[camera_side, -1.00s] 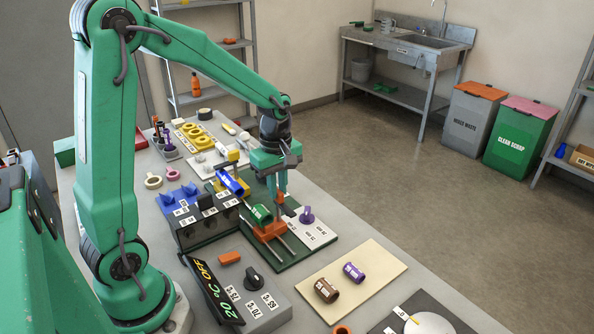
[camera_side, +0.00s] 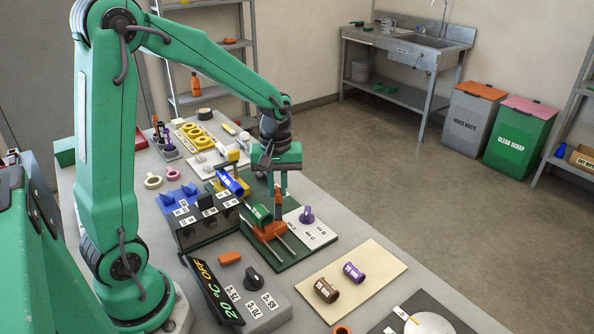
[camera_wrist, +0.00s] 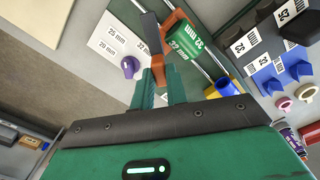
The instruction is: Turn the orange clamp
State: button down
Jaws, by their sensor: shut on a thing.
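The orange clamp (camera_side: 270,231) stands on the dark green base plate (camera_side: 290,262), beside a green pipe piece (camera_side: 261,214) marked 32 mm. My gripper (camera_side: 277,192) points down over the clamp. In the wrist view its two green fingers (camera_wrist: 157,78) are closed on an upright orange part of the clamp (camera_wrist: 157,66). A dark grey bar (camera_wrist: 151,32) extends beyond the fingertips there. The green pipe piece also shows in the wrist view (camera_wrist: 188,45), beside the orange part.
A blue pipe (camera_side: 229,182) lies behind the green one. A purple knob (camera_side: 306,215) stands on a white size card (camera_side: 313,235) close to the right. A dark block (camera_side: 207,225) is on the left. A tan board (camera_side: 352,280) with brown and violet pipe pieces is in front.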

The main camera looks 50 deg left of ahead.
aim_at(278, 191)
jog(key=m, duration=0.5)
jog(key=shift+m, duration=0.3)
jog(key=m, duration=0.5)
jog(key=shift+m, duration=0.3)
jog(key=c, duration=1.4)
grip_release()
jog(key=shift+r, duration=3.95)
